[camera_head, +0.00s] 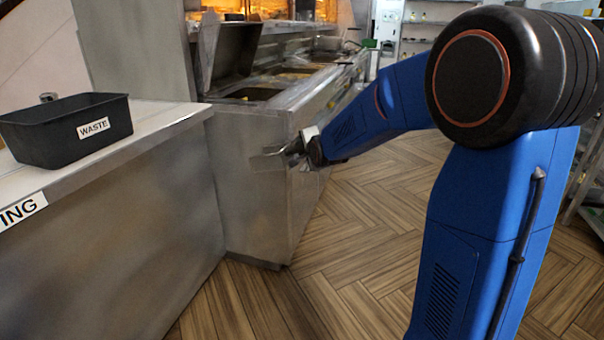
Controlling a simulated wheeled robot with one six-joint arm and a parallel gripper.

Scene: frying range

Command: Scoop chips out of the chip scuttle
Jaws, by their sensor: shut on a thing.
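My gripper (300,150) is in the middle of the view, in front of the near end of the steel frying range (262,200). It is shut on a small grey metal tool (268,160), which looks like a scoop and points left. Its exact shape is hard to make out against the steel, and I see no chips on it. Open wells (255,93) are set in the range top. A farther well holds something golden (292,71). I cannot tell which well is the chip scuttle.
A black bin labelled WASTE (70,130) stands on the left counter (165,118). A raised dark lid (234,50) stands behind the near well. Shelves (425,25) stand at the back right. The wooden floor (350,270) is clear in front of the range.

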